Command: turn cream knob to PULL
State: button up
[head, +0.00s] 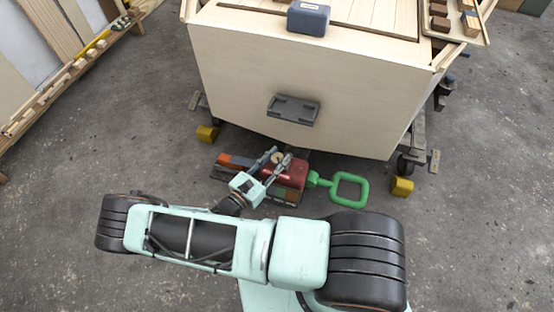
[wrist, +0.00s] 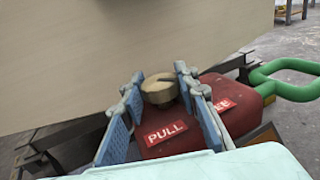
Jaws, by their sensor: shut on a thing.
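The cream knob (wrist: 159,92) is a round, brass-toned cap on top of a red housing (wrist: 190,140). A dark mark on its top runs toward the right in the wrist view. A PULL label (wrist: 166,133) lies on the near side of the housing. A second label (wrist: 223,104), partly covered by a finger, lies to the right and ends in "EE". My gripper (wrist: 160,84) is shut on the knob, one blue finger on each side. In the head view my gripper (head: 277,158) reaches the knob from the lower left, above the red housing (head: 297,172).
A green loop handle (head: 350,187) extends right from the housing. The pale plywood hull (head: 300,85) rises just behind it, with a dark grey bracket (head: 293,110). Yellow blocks (head: 207,133) (head: 402,187) sit at its lower corners. Open concrete floor lies on both sides.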

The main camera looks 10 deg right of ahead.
aim_at(277, 157)
jog(key=m+g+h+b, duration=0.2)
jog(key=g, duration=0.1)
jog(key=shift+f+m, duration=0.25)
jog(key=shift+m, duration=0.15)
jog(key=m+g+h, duration=0.1)
jog(key=g, duration=0.2)
jog(key=shift+r+m+b, duration=0.15)
jog(key=shift+m+b, duration=0.15)
jog(key=shift+b, duration=0.05)
jog(key=m+g, duration=0.1)
jog(key=g, duration=0.1)
jog(key=m+g, duration=0.2)
jog(key=g, duration=0.1)
jog(key=shift+d+m+g+h, duration=0.1)
jog(key=shift+m+g+h, duration=0.2)
jog(key=shift+h, duration=0.1)
jog(key=shift+m+g+y, duration=0.4)
jog(key=shift+m+g, duration=1.2)
jog(key=shift+g, duration=0.9)
jog(key=shift+r+m+g, duration=0.1)
jog(key=shift+m+g, duration=0.2)
jog(key=shift+g, duration=0.1)
jog(key=o, duration=1.2)
jog(key=shift+r, duration=5)
